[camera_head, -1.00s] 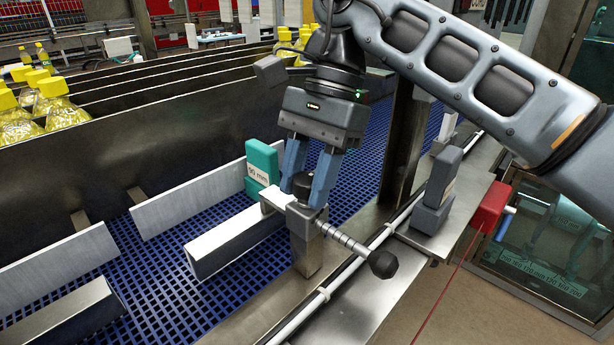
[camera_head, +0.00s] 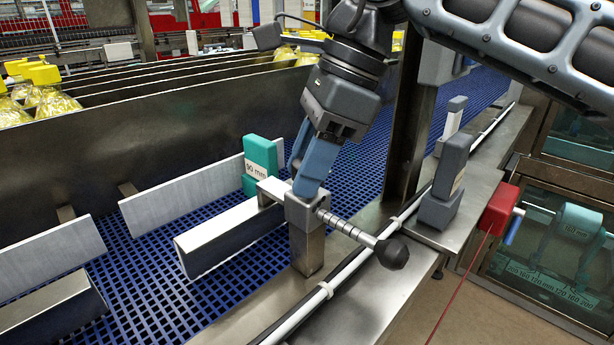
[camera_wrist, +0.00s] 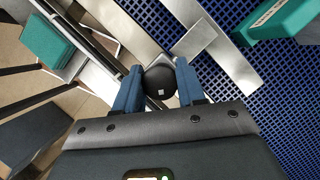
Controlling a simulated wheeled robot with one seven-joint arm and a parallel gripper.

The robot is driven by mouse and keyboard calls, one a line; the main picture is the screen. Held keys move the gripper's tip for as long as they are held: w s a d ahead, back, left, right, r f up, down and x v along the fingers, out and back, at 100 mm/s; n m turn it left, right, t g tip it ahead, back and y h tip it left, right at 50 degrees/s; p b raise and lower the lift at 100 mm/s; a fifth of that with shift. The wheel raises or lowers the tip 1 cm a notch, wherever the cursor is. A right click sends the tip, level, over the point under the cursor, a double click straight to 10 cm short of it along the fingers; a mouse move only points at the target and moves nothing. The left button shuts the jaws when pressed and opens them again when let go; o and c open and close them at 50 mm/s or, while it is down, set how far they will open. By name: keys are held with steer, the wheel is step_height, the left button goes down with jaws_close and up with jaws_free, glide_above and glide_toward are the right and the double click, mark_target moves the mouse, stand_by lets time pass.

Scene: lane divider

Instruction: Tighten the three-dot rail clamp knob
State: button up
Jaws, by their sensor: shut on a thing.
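The rail clamp is a metal post (camera_head: 307,245) at the near edge of the blue conveyor, with a threaded rod ending in a black ball (camera_head: 392,252). My gripper (camera_head: 305,187) points down onto the top of the post, tilted in the head view. Its blue fingers hide the top knob there. In the wrist view my gripper (camera_wrist: 157,85) is shut on a dark round knob (camera_wrist: 158,82) with a small pale mark on top. I cannot make out three dots. A metal bracket joins the post to a guide rail (camera_head: 228,238).
A teal block (camera_head: 261,165) labelled 90 mm stands just behind the rail. A grey block (camera_head: 446,185) and a red box (camera_head: 500,208) stand to the right. A dark upright post (camera_head: 408,130) rises close to my arm. A white pale rail (camera_head: 185,197) lies left.

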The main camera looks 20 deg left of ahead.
steer(key=m+t+b, duration=0.1)
steer(key=m+b, duration=0.1)
steer(key=m, duration=0.1)
steer(key=m+t+b, duration=0.1)
steer(key=m+b, duration=0.2)
steer(key=shift+f+y, duration=0.1)
steer(key=shift+y, duration=0.2)
steer(key=m+t+b, duration=0.1)
steer(key=m+b, duration=0.2)
steer(key=shift+m+t, duration=0.4)
steer(key=shift+r+m+b, duration=0.2)
steer(key=shift+m+b, duration=0.1)
steer(key=shift+m, duration=0.2)
steer(key=shift+r, duration=0.1)
steer(key=o, duration=1.1)
steer(key=shift+c, duration=0.2)
steer(key=v, duration=0.7)
steer(key=shift+r, duration=0.25)
steer(key=shift+s+d, duration=0.15)
